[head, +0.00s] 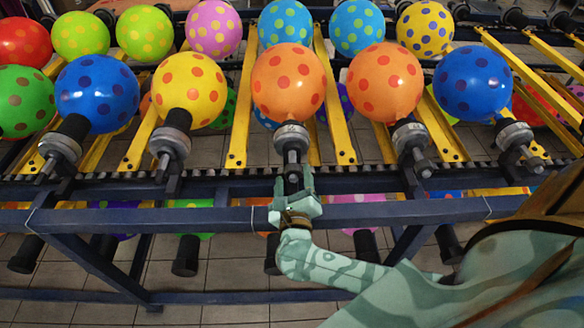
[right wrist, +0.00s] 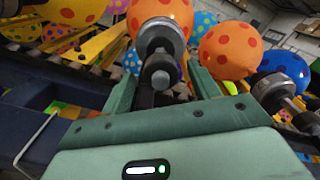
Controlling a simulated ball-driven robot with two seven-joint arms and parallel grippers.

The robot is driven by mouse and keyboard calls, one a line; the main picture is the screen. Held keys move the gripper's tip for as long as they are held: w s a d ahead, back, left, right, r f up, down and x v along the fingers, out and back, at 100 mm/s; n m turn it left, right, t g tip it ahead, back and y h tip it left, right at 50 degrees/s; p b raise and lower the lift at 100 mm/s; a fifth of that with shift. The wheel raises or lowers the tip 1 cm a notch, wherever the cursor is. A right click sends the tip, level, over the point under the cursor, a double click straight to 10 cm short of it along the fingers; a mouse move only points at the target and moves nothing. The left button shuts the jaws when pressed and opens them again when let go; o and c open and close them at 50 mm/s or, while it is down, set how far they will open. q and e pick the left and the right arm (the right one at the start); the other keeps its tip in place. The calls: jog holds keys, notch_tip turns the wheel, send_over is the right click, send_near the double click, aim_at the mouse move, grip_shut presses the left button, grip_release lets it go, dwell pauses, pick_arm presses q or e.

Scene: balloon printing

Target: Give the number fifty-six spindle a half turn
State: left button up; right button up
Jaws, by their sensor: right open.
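A row of spindles with grey metal collars holds polka-dot balloons along the dark rack. The middle spindle (head: 291,143) carries an orange balloon (head: 289,82) with red-orange dots. I cannot read a number on any spindle, so I cannot tell by label which is fifty-six. My right gripper (head: 294,184) is open just in front of the middle spindle's near end. In the right wrist view, the spindle's rounded end (right wrist: 160,72) shows between the two open fingers (right wrist: 162,84); I cannot tell whether they touch it. My left gripper is out of view.
Neighbouring spindles stand left (head: 171,141) and right (head: 412,140), with a yellow balloon (head: 189,90) and another orange balloon (head: 385,82). A dark blue rail (head: 140,217) runs below the spindles. Yellow bars (head: 243,110) run back between balloons. Tiled floor shows beneath.

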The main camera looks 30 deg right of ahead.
aim_at(292, 148)
jog(key=shift+x, duration=2)
jog(key=c, duration=1)
jog(key=shift+f, duration=0.1)
